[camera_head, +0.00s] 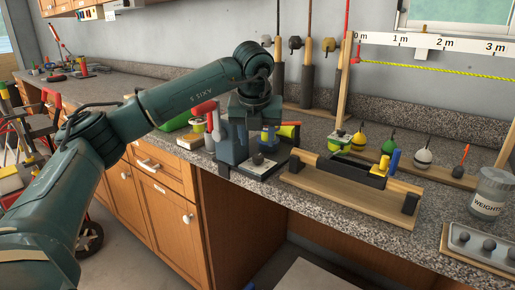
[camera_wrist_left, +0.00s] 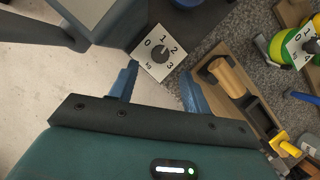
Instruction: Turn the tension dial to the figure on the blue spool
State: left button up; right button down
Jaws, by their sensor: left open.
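The tension dial is a dark round knob (camera_wrist_left: 160,53) on a white plate with the figures 0, 1, 2, 3 and "kg". In the head view its plate (camera_head: 257,168) lies in front of a blue-grey stand (camera_head: 232,142). I cannot tell where the knob points. My left gripper (camera_wrist_left: 159,68) is open and empty, its two blue fingers on either side of the dial in the wrist view, apart from the knob. A small blue round thing (camera_head: 268,136), perhaps the blue spool, stands just behind the dial; no figure on it is readable. My right gripper is not in view.
A wooden board with a black tray (camera_head: 354,170) lies right of the dial. A yellow-green piece with a numbered plate (camera_head: 340,140), several floats, a weights jar (camera_head: 491,194) and a sinker tray (camera_head: 480,245) stand farther right. Rods lean on the wall behind.

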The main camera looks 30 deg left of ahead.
pick_arm(q)
jog(key=v, duration=0.7)
jog(key=shift+r, duration=0.15)
